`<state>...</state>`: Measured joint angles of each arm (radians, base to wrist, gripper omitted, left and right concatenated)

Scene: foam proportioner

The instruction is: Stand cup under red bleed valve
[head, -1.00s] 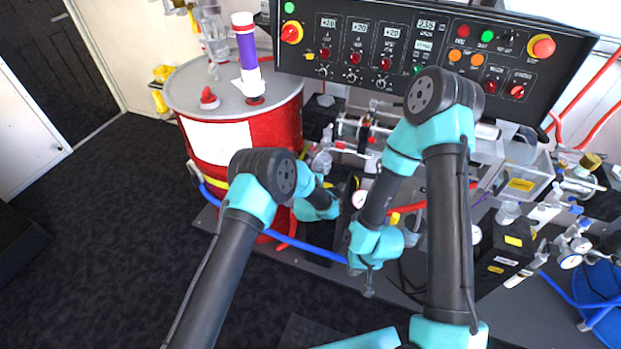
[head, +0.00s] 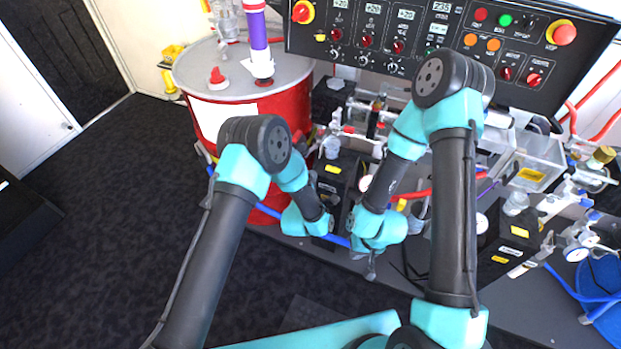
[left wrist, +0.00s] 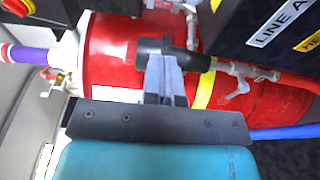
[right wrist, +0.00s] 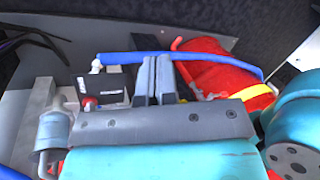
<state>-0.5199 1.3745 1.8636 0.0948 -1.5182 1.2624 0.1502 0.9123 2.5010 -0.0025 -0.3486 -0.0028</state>
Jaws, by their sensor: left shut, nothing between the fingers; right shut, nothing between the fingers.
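I cannot make out with certainty a cup or a red bleed valve in any view. A small clear vessel (head: 331,147) stands by the black pump block beside the red drum, but whether it is the cup is unclear. My left gripper (left wrist: 165,75) is shut and empty in the left wrist view, in front of a dark fitting and the red drum. In the head view its fingers are hard to make out near the pump block. My right gripper (right wrist: 155,75) is shut and empty; in the head view its fingers (head: 371,271) point down over the skid's front edge.
The red drum (head: 294,103) stands at the back left, with a purple-and-white tube (head: 258,40) on top. A control panel (head: 430,45) spans the back. A blue hose (right wrist: 120,57) runs near the right gripper. Gauges and fittings crowd the right. Dark floor is clear at front left.

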